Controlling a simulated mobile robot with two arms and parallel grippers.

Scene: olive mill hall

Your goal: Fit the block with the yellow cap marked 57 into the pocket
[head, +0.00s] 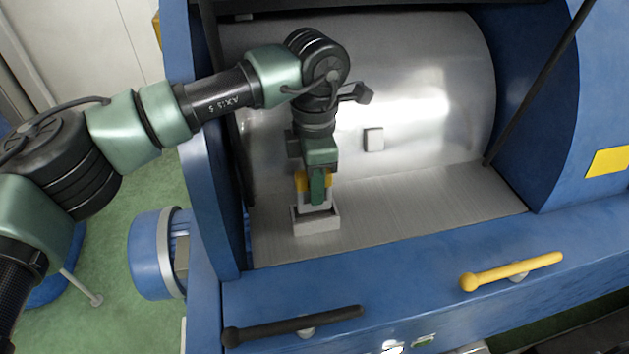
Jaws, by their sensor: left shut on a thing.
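My left gripper (316,188) points down inside the blue machine and is shut on a block with a yellow cap (301,182). The cap shows on both sides of the green finger, which covers its middle. No number can be read on it. The block's pale lower body shows under the cap. The pocket (317,226) is a small open-topped grey box on the ridged metal floor. The block's lower end is at the pocket's opening. I cannot tell how deep it sits, as the front wall hides its bottom. My right gripper is out of view.
The machine's blue front wall (400,284) carries a black handle (300,325) and a yellow handle (512,272). Behind the pocket is a shiny curved drum (430,90) with a small pale square block (373,139) on it. The ridged floor right of the pocket is clear.

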